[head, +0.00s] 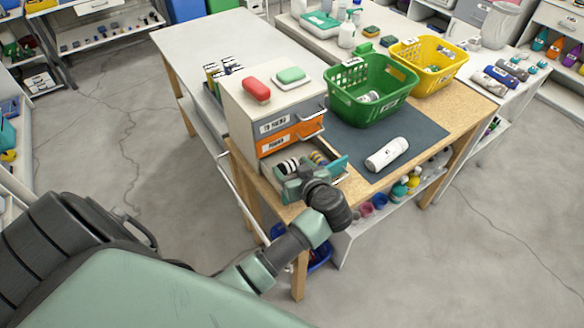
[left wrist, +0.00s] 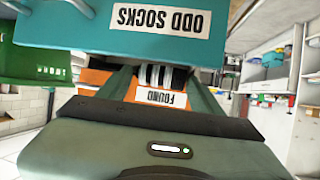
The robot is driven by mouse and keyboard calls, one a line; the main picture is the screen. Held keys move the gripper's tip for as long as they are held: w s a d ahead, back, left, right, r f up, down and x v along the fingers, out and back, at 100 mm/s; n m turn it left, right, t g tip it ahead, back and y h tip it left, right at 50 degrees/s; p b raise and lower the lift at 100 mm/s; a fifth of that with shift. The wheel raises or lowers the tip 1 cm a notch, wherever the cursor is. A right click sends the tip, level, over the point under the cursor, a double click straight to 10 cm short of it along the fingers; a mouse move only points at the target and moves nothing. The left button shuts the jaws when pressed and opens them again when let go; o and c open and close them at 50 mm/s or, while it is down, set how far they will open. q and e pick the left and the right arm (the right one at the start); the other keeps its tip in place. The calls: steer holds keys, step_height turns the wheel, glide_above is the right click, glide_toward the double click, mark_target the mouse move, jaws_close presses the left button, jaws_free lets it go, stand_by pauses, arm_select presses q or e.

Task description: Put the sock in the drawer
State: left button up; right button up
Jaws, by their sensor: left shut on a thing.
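The bottom drawer of the small cabinet is pulled open. Its teal front (head: 337,166) reads "ODD SOCKS" in the left wrist view (left wrist: 205,42), where the picture is upside down. My left gripper (head: 291,174) is at the left part of the open drawer, shut on a black-and-white striped sock (head: 287,165). The sock also shows between the fingers in the left wrist view (left wrist: 158,76). Whether it touches the drawer floor I cannot tell. Another striped roll (head: 319,158) lies inside the drawer. My right gripper is not in view.
The cabinet (head: 240,115) has a closed orange drawer (head: 290,137) above the open one, with red and green soaps on top. Dark mat is bare around the roll.

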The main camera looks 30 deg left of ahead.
arm_select(q)
steer(key=o, duration=1.4)
steer(key=shift+d, duration=0.1)
